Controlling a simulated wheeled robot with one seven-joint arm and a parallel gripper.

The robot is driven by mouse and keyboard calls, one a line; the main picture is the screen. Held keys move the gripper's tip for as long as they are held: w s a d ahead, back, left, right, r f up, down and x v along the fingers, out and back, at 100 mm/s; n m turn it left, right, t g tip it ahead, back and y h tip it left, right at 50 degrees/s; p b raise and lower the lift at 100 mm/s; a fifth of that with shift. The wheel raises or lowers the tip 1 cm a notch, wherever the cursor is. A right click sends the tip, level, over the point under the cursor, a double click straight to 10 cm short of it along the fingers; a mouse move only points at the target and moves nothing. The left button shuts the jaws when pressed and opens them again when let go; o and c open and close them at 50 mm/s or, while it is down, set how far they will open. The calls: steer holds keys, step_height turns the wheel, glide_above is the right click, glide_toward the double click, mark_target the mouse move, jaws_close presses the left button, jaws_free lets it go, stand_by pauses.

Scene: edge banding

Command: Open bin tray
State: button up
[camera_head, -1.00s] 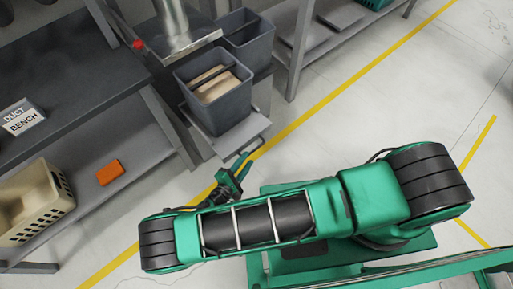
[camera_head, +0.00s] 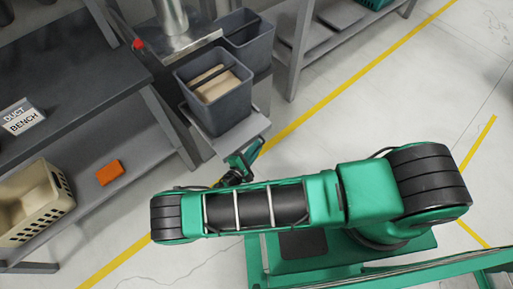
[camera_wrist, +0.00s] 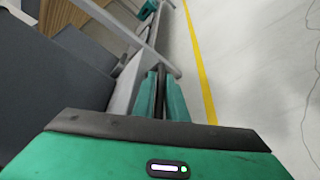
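The bin tray (camera_head: 240,137) is a light grey sliding plate with a thin handle bar at its front edge. A dark grey bin (camera_head: 216,108) with tan pieces inside stands on it. My gripper (camera_head: 247,154) is at the tray's front right, close to the handle. In the wrist view the handle bar (camera_wrist: 125,35) runs diagonally down to my fingertips (camera_wrist: 160,74). The fingers show edge-on there with a narrow dark gap between them. I cannot tell whether they are around the bar or beside it, or touching it.
A second grey bin (camera_head: 246,42) stands behind. The workbench (camera_head: 65,95) is at left, with an orange block (camera_head: 110,172) and a beige basket (camera_head: 35,205) on its lower shelf. A shelf rack (camera_head: 325,35) is at upper right. Floor with a yellow line (camera_head: 330,108) is clear.

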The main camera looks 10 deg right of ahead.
jaws_close()
steer(key=shift+s+d, duration=0.45)
steer(key=shift+s, duration=0.2)
steer(key=shift+s+d, duration=0.4)
steer(key=shift+s, duration=0.2)
steer(key=o, duration=0.6)
jaws_free()
steer(key=shift+c, duration=0.2)
steer(key=shift+s, duration=0.1)
steer(key=v, duration=1)
steer(key=shift+s+a, duration=0.2)
steer(key=shift+a, duration=0.1)
